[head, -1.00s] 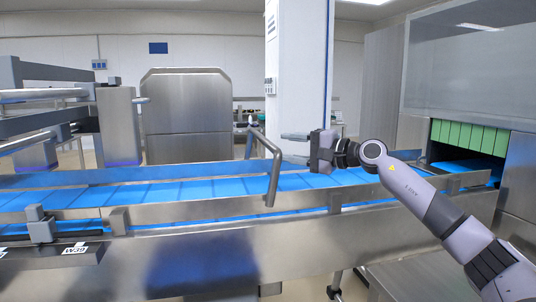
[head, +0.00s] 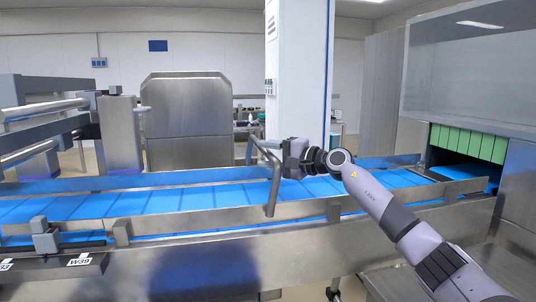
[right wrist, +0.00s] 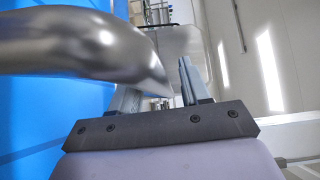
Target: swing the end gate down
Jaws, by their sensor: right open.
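The end gate (head: 274,190) is a bent grey metal tube standing up across the blue conveyor in the head view. My right gripper (head: 265,150) is at the upper part of this tube, its fingers reaching left past it. In the right wrist view the tube (right wrist: 75,42) looms large and blurred from the left, and its end comes down to the space between the fingers (right wrist: 158,85). The fingers are apart; the tube partly hides the left one. I cannot tell whether they touch the tube. My left gripper is out of view.
The blue conveyor belt (head: 185,197) runs between low steel side rails (head: 190,220). Green strip flaps (head: 470,140) hang at the machine opening on the right. A steel cabinet (head: 187,115) and a white column (head: 297,75) stand behind. A labelled front ledge (head: 50,270) is at lower left.

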